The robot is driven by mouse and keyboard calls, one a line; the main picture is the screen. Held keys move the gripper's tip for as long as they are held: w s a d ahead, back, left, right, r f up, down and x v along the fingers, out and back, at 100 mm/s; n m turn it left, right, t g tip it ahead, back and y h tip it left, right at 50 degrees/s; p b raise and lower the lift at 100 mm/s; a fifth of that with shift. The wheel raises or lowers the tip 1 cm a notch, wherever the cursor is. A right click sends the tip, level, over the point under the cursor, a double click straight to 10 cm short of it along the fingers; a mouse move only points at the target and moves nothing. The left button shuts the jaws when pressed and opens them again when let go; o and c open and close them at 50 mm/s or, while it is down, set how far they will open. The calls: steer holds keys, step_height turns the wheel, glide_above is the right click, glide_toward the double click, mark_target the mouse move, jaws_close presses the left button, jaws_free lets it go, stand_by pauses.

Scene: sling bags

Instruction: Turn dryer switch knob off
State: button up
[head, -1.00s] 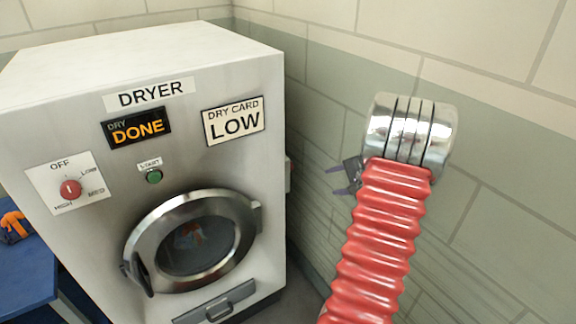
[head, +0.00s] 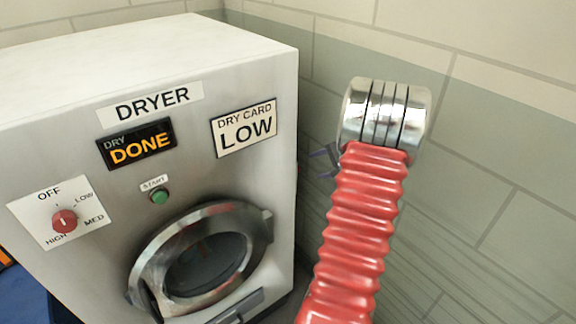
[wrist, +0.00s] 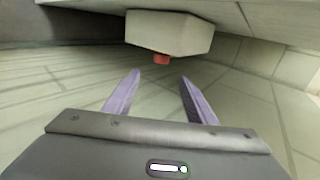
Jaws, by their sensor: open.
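The dryer (head: 85,275) is a grey-white machine at the left of the head view. Its red switch knob (head: 64,220) sits on a white dial plate (head: 30,212) marked OFF, LOW, MED and HIGH. The knob's pointer is too small to read surely. My gripper (head: 318,162) is off the dryer's right side, well away from the knob and partly hidden by my red arm. In the wrist view my gripper (wrist: 160,76) is open, with nothing between its two purple fingers. The knob does not show in the wrist view.
The display (head: 138,144) reads DRY DONE, and a card (head: 245,128) reads DRY CARD LOW. A green start button (head: 159,196) sits above the round door (head: 200,262). A pale box (wrist: 170,32) with a red part (wrist: 161,59) lies ahead in the wrist view. Brick walls stand behind and right.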

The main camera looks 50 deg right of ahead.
mark_target(299, 169)
steer(key=shift+w, duration=0.2)
steer(key=x, duration=1.3)
steer(key=shift+w+f, duration=0.15)
steer(key=shift+w, duration=0.25)
steer(key=shift+c, duration=0.5)
steer(key=c, duration=0.9)
